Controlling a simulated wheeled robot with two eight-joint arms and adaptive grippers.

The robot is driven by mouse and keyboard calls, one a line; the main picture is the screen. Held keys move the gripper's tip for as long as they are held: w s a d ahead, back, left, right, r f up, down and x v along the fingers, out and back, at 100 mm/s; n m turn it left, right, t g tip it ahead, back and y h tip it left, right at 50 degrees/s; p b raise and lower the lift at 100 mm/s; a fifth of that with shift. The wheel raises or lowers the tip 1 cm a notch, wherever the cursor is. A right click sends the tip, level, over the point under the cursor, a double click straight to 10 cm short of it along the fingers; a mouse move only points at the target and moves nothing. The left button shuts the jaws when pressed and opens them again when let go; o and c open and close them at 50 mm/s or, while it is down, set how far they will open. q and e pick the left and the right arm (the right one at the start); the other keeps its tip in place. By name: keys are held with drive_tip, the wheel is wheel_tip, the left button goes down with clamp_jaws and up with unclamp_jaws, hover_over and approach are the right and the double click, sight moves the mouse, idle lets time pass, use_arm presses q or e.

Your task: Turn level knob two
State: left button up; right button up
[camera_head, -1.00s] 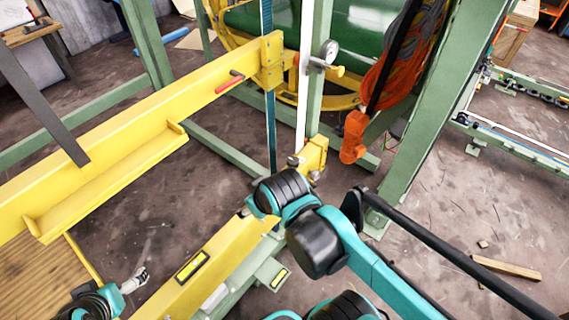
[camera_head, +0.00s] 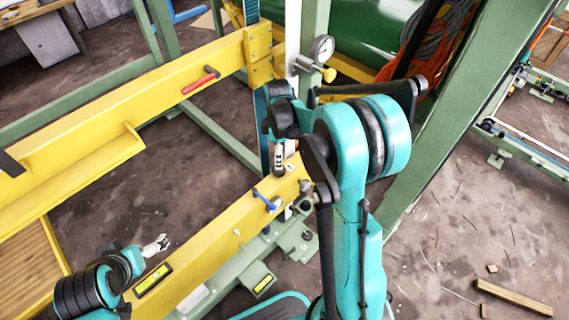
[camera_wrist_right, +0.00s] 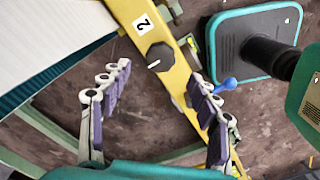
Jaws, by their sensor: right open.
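The level knob two (camera_wrist_right: 158,57) is a round black knob with a white pointer mark, on a yellow beam. A white label with a 2 (camera_wrist_right: 143,24) sits beside it. In the wrist view my right gripper (camera_wrist_right: 160,85) is open, its two purple-padded fingers spread on either side below the knob, touching nothing that I can see. In the head view my right gripper (camera_head: 278,165) points down at the beam's far end and the knob is not clearly visible. My left gripper (camera_head: 156,245) is at lower left, apart from the beam; its opening is unclear.
A blue-handled lever (camera_head: 267,200) stands on the yellow beam (camera_head: 215,240); it shows near the right finger in the wrist view (camera_wrist_right: 224,85). A gauge (camera_head: 322,48), green posts and a red-handled lever (camera_head: 201,79) stand behind.

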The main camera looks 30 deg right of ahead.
sight(279, 172)
wheel_tip(279, 172, down, 7)
drive_tip(key=b, duration=0.2)
drive_tip(key=shift+b, duration=0.3)
drive_tip(key=c, duration=1.2)
